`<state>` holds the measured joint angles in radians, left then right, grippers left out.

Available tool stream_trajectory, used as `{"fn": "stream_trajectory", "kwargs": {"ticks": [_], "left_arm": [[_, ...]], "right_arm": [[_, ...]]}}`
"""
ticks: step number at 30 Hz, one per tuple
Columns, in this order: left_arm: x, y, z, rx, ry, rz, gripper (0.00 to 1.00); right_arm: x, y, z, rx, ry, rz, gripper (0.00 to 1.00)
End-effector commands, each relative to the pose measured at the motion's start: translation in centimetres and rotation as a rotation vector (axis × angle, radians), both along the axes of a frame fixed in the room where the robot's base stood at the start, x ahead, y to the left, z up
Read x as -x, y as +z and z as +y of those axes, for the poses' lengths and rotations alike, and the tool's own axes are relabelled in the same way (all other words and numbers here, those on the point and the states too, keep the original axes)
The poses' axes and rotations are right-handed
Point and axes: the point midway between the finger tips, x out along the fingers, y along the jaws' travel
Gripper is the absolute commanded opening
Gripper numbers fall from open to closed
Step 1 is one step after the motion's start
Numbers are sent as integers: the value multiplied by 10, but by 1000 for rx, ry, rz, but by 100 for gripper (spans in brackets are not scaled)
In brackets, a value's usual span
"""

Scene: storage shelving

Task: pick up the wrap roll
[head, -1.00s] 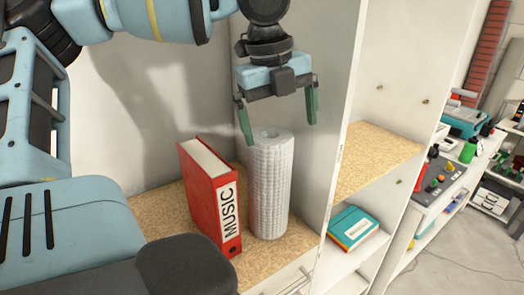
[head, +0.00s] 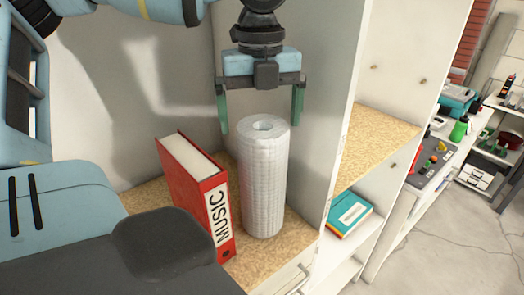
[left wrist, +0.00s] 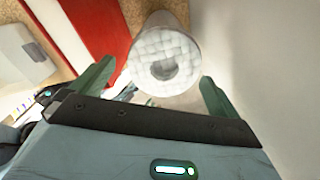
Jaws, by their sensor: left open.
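The wrap roll (head: 264,185) is a white, bubble-textured cylinder standing upright on the cork-coloured shelf, with a round hole in its top. My left gripper (head: 262,125) is open and empty just above the roll's top, its green fingers pointing down, one to each side of the roll in the head view. In the left wrist view the roll's top (left wrist: 164,58) lies beyond the fingertips, between the two green fingers (left wrist: 155,90) and somewhat toward the left one. I see no contact with the roll. My right gripper is in neither view.
A red binder marked MUSIC (head: 197,195) stands close to the left of the roll. A white upright panel (head: 335,110) rises close on the right. A teal book (head: 349,213) lies in the neighbouring lower compartment. The space above the roll is free apart from my gripper.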

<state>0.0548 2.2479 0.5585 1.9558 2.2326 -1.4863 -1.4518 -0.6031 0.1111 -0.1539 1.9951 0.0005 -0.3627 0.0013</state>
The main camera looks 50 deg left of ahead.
Motion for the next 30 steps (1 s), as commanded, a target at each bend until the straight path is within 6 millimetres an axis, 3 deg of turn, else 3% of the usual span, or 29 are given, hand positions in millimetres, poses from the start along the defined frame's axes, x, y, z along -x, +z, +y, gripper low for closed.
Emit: {"fn": "stream_trajectory", "kwargs": {"ticks": [3,11,21,30], "left_arm": [[0,-14,0,1,0,4,100],[-1,-24,0,-1,1,3,100],[-5,-65,1,0,1,4,100],[-5,-68,1,1,1,1,97]], "right_arm": [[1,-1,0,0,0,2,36],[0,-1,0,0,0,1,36],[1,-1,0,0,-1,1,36],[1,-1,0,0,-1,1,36]]}}
